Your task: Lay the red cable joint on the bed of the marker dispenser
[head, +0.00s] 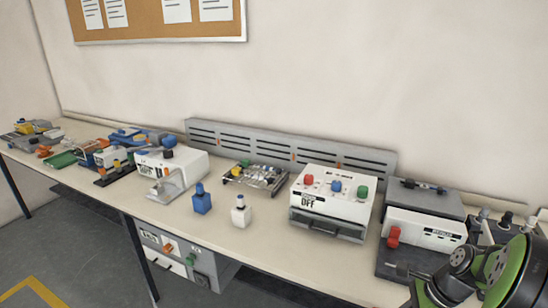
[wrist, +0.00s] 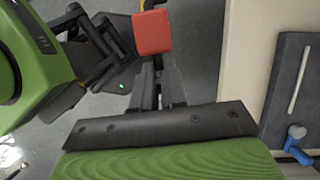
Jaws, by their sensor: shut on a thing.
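In the wrist view, a red block (wrist: 153,32), which I take to be the red cable joint, is at the far end of my gripper (wrist: 157,66). The grey fingers are closed on it. A small orange part shows at its upper edge. The floor is below it, and the bench edge lies to its right. In the head view my arm fills the lower right corner; I cannot clearly make out the fingers there. I cannot tell for certain which bench device is the marker dispenser, and no readable label names it.
The long bench (head: 285,262) carries a white box with red, blue and green knobs (head: 333,197), a white machine (head: 170,165), a blue bottle (head: 202,200), a white bottle (head: 240,213) and a dark-based machine (head: 422,232) near my arm. Bare bench lies along the front edge.

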